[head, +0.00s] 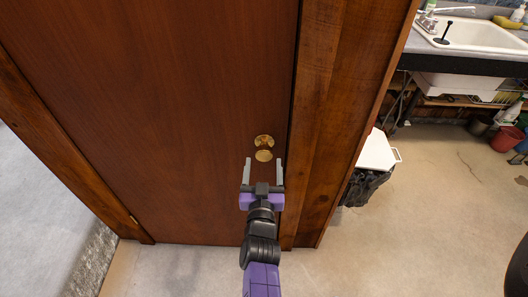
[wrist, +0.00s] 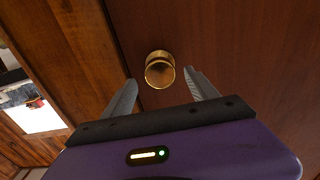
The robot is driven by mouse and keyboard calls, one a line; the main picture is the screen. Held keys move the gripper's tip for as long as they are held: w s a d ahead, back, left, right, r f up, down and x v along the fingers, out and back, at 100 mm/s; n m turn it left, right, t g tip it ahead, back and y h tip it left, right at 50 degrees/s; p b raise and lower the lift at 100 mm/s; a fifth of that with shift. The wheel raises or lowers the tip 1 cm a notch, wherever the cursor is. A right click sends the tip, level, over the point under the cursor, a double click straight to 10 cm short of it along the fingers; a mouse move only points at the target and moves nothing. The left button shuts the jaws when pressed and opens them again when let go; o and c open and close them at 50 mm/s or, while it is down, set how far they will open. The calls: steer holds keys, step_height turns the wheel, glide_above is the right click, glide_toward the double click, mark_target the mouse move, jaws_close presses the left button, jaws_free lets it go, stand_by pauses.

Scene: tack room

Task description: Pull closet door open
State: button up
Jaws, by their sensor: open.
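The closet door (head: 180,90) is a reddish-brown wooden panel that looks shut in its frame; it also fills the right of the wrist view (wrist: 240,50). A round brass knob (head: 264,141) sits near its right edge, with a second round brass shape just below it. In the wrist view the knob (wrist: 160,69) shows just beyond and between the fingertips. My gripper (head: 264,162) is open and empty, its two grey fingers pointing at the knob; it also shows in the wrist view (wrist: 160,82). I cannot tell whether a finger touches the knob.
A wooden door frame (head: 325,110) stands right of the door. Beyond it are a white bin (head: 378,150) with a black bag, a sink (head: 475,35) on a counter, and a red bucket (head: 507,138). The floor (head: 420,220) at the right front is mostly clear.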

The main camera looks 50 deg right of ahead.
mark_target(264, 157)
steer(key=shift+p+x, duration=0.35)
steer(key=shift+x, duration=2.2)
jaws_close()
